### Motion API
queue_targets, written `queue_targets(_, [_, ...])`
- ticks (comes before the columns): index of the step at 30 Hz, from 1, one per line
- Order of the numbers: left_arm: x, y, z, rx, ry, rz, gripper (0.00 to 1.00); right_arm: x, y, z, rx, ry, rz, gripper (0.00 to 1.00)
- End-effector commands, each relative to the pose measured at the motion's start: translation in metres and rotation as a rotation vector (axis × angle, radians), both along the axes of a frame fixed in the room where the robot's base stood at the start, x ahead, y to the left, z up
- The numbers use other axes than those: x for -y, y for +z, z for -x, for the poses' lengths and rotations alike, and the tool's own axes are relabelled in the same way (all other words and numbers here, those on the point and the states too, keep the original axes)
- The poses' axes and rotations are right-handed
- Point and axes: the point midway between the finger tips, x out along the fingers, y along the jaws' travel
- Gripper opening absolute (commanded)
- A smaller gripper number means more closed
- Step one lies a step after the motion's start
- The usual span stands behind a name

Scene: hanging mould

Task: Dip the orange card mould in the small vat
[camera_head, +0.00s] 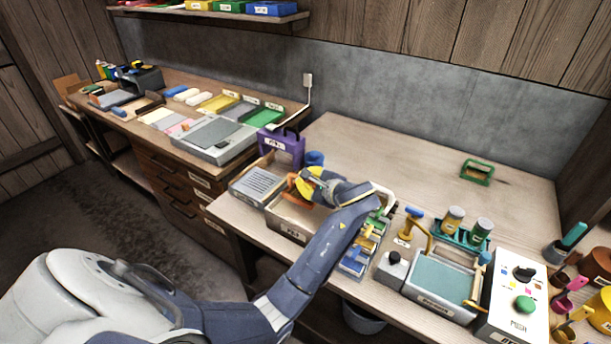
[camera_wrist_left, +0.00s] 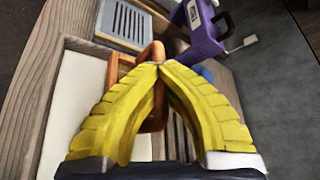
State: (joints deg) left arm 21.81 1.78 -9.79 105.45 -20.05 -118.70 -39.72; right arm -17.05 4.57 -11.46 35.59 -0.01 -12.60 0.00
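The orange card mould (camera_head: 292,192) is an orange frame, partly hidden by my left gripper in the head view. My left gripper (camera_head: 304,185) has yellow fingers and is shut on it; in the left wrist view the fingertips (camera_wrist_left: 159,65) meet at the orange frame (camera_wrist_left: 152,115). The mould is over the far side of the small vat (camera_head: 284,227), a labelled box with pale contents. The vat's pale inside (camera_wrist_left: 78,110) shows left of the fingers in the left wrist view. I cannot tell whether the mould touches the contents. My right gripper is not in view.
A slatted grey tray (camera_head: 256,184) stands left of the vat, a purple stand (camera_head: 281,146) behind it. A blue cup (camera_head: 315,158) is close by. A larger teal-filled vat (camera_head: 443,277) and a control box (camera_head: 517,296) stand at right.

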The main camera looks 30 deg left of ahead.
Motion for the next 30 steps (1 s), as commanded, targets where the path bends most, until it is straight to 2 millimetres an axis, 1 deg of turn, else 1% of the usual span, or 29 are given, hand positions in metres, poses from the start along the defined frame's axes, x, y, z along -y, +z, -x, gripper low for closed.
queue_targets(3, [0.0,-0.01,0.0,-0.002,-0.001,0.001,0.0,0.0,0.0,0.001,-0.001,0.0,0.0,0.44])
queue_targets(18, [0.0,-0.046,0.0,-0.001,0.0,0.001,0.0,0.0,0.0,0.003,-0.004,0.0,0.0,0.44])
queue_targets(30, [0.0,-0.063,0.0,0.001,-0.001,0.002,0.0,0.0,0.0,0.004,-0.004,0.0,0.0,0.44])
